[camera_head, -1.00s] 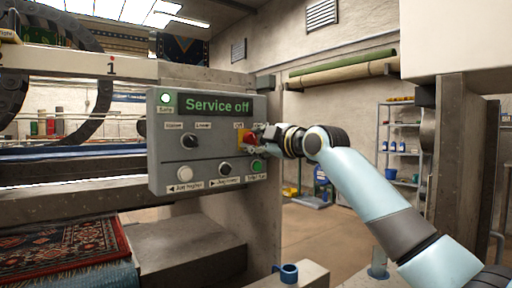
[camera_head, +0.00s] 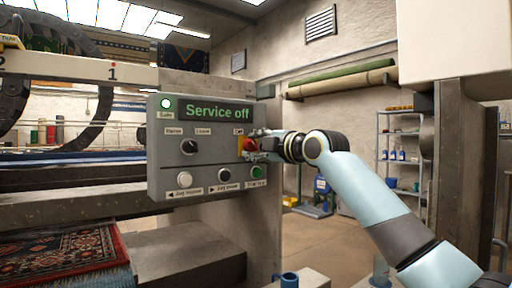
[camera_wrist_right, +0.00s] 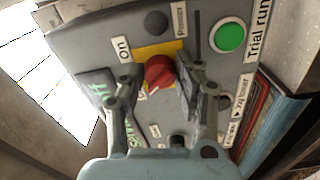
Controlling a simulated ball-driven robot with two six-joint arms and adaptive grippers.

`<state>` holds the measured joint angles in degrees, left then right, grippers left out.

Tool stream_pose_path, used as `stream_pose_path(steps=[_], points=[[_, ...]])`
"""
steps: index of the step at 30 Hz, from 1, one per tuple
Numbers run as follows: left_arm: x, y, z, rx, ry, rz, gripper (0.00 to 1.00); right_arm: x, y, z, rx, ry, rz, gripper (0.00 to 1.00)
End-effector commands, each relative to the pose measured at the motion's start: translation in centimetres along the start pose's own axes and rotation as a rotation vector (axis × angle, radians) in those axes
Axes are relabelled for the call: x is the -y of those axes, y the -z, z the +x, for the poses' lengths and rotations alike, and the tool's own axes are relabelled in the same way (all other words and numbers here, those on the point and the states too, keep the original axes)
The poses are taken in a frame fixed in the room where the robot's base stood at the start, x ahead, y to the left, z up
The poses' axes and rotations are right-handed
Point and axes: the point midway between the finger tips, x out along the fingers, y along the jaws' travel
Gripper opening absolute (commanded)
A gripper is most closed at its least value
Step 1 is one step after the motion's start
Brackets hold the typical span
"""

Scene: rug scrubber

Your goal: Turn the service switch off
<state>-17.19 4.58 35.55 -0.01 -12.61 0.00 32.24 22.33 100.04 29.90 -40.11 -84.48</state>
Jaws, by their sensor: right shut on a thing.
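The service switch is a red knob on a yellow plate (camera_head: 241,146) at the right side of the grey control panel (camera_head: 215,158). In the wrist view the red knob (camera_wrist_right: 159,72) sits between the two fingers. My right gripper (camera_head: 252,146) is shut on the red knob, coming from the right. The panel's green display (camera_head: 217,111) reads "Service off". An "On" label (camera_wrist_right: 123,48) shows beside the yellow plate in the wrist view. My left gripper is not in view.
The panel also carries a lit lamp (camera_head: 166,103), a black selector knob (camera_head: 189,147), a white button (camera_head: 184,180), a black button (camera_head: 225,175) and a green button (camera_head: 256,172). A patterned rug (camera_head: 60,255) lies at lower left. A blue mug (camera_head: 288,279) stands below the panel.

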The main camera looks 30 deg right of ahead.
Motion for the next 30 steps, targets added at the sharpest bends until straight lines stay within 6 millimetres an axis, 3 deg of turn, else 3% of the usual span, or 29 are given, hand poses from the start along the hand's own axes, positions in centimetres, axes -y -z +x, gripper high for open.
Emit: stream_pose_path(steps=[2, 3, 7, 15, 19, 30], points=[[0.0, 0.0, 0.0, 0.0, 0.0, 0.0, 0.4, 0.2, 0.0, 0.0, 0.0, 0.004, 0.0, 0.01], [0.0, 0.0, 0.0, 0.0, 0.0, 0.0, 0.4, 0.2, 0.0, 0.0, 0.0, 0.004, 0.0, 0.38], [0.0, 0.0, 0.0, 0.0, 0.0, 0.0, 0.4, 0.2, 0.0, 0.0, 0.0, 0.003, 0.001, 0.55], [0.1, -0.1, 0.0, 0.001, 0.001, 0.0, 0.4, 0.1, 0.0, -0.1, 0.0, 0.002, 0.0, 0.56], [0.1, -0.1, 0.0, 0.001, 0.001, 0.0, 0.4, 0.1, -0.2, -1.0, 0.002, 0.001, -0.003, 0.56], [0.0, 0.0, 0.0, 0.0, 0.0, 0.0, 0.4, 0.3, -0.1, -9.0, 0.001, 0.007, -0.01, 0.56]])
